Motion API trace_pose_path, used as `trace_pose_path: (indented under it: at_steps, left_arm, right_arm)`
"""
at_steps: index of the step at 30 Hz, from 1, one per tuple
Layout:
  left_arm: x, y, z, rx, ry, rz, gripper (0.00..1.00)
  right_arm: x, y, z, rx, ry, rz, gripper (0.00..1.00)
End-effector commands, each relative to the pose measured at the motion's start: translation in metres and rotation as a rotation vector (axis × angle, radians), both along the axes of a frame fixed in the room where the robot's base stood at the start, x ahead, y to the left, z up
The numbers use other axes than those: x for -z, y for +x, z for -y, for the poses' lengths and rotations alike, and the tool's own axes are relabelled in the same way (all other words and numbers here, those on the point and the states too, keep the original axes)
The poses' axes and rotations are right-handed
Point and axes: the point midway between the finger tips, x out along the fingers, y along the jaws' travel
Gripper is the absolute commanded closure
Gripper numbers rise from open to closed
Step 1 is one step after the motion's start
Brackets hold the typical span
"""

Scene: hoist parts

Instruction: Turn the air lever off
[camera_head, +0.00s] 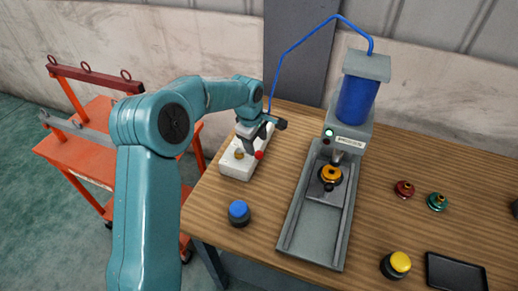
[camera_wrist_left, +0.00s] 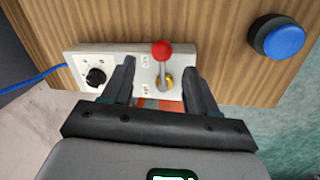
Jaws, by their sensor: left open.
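The air lever is a metal stick with a red knob (camera_head: 259,155) on a white valve box (camera_head: 233,172) at the table's left side. In the left wrist view the red knob (camera_wrist_left: 161,50) is at the top of the stick, above a brass base (camera_wrist_left: 163,84). Two small labels sit beside it, too small to read surely. My left gripper (camera_head: 264,128) is at the box; in the wrist view its open fingers (camera_wrist_left: 158,68) stand on either side of the lever, with gaps and no visible grip. My right gripper is not in view.
A grey press (camera_head: 350,136) with a blue cylinder, a green light and an orange part under it stands mid-table. A blue hose (camera_head: 300,42) arches from it towards the box. A blue button (camera_head: 239,211), yellow button (camera_head: 397,264), red and green parts and a black tray (camera_head: 455,273) lie around.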

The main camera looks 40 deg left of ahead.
Motion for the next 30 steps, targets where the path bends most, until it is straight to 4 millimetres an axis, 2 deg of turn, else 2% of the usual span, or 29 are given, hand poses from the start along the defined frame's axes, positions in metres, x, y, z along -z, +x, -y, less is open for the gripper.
trace_pose_path:
  at_steps: [3, 9, 20, 21, 26, 27, 30]
  left_arm:
    - [0.024, 0.005, 0.0, 0.0, -0.001, -0.004, 0.42]
    - [0.051, 0.012, 0.001, 0.0, 0.0, -0.001, 0.42]
    - [0.06, 0.016, 0.0, 0.0, 0.0, 0.002, 0.42]
    - [0.06, 0.016, 0.0, 0.0, 0.0, 0.002, 0.45]
    - [0.06, 0.015, 0.0, 0.0, 0.0, 0.001, 0.97]
    - [0.06, 0.015, 0.0, 0.0, 0.0, 0.001, 1.0]
    - [0.06, 0.015, 0.0, 0.0, 0.0, 0.0, 1.0]
  right_arm:
    - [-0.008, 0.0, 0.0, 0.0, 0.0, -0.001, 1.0]
    - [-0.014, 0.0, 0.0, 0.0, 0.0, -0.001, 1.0]
    - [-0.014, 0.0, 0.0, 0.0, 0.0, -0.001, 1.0]
    - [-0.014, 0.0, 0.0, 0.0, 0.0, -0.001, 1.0]
    - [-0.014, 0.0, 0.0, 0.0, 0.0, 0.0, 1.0]
    - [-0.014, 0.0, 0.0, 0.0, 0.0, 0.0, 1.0]
    - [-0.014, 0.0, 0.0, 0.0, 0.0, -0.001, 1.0]
